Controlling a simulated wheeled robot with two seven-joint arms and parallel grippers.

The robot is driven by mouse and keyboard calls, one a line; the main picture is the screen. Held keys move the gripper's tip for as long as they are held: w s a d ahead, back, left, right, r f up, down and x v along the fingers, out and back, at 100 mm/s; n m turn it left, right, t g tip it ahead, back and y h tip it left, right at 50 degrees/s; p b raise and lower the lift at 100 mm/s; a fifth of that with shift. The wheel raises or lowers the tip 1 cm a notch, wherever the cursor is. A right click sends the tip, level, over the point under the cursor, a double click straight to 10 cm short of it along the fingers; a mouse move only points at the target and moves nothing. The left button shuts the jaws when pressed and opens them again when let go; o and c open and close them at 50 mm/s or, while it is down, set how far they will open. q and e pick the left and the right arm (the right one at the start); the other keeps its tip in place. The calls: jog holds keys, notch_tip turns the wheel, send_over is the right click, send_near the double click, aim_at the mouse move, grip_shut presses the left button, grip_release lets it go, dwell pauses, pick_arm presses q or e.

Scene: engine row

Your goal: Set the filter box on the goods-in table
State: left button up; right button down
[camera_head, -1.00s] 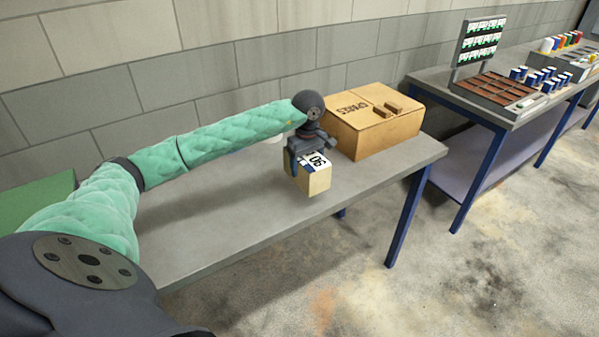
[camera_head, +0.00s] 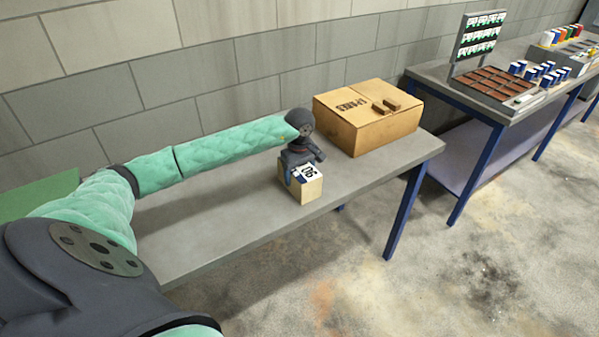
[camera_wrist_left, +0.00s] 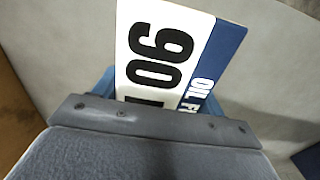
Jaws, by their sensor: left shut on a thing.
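The filter box (camera_head: 304,187) is a small cardboard-coloured box with a white and blue label. It is at the front part of the grey goods-in table (camera_head: 215,222), at or just above the top; I cannot tell if it touches. My left gripper (camera_head: 298,170) is above the box and shut on it. In the left wrist view, the box's label (camera_wrist_left: 160,55) reads "90" and part of "OIL F" on a blue strip. The blue fingers show at both sides of it. My right gripper is not in view.
Free tabletop lies to the left. Further right, another bench (camera_head: 437,78) holds a sorting tray (camera_head: 497,83) and several small boxes.

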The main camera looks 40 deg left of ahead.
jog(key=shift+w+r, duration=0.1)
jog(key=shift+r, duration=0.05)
pick_arm(q)
jog(key=o, duration=1.3)
jog(key=shift+r, duration=0.2)
jog(key=shift+r+b, duration=0.25)
jog(key=shift+b, duration=0.1)
notch_tip(320, 180, up, 11)
jog(key=b, duration=0.4)
jog(key=shift+r+b, duration=0.1)
jog(key=shift+b, duration=0.3)
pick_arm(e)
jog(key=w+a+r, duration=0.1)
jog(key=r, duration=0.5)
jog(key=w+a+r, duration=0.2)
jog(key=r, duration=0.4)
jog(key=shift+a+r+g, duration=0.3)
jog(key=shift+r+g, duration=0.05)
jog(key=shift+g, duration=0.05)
